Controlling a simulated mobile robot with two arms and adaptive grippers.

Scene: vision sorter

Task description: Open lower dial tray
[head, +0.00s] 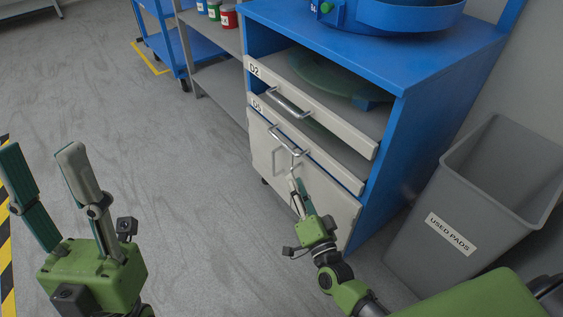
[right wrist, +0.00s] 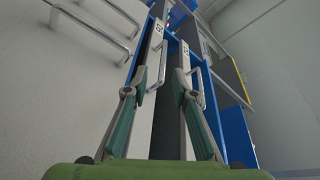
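The blue cabinet (head: 385,165) has two pale tray fronts. The upper front, labelled D2 (head: 322,112), has a metal bar handle, with a green disc (head: 335,74) behind it. The lower front (head: 335,165), whose label looks like D5, has its own bar handle (head: 288,141). My right gripper (head: 298,184) is just in front of and below this handle. In the right wrist view its fingers (right wrist: 158,72) are spread, with nothing held between them. Contact with a handle cannot be made out. My left gripper (head: 42,155) is open and empty, over the floor at left.
A pale door (head: 325,207) lies below the lower tray front. A grey bin marked USED PADS (head: 415,255) stands right of the cabinet. Grey shelving (head: 215,75) and a blue cart (head: 165,45) stand to its left. The floor (head: 190,190) between my grippers is clear.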

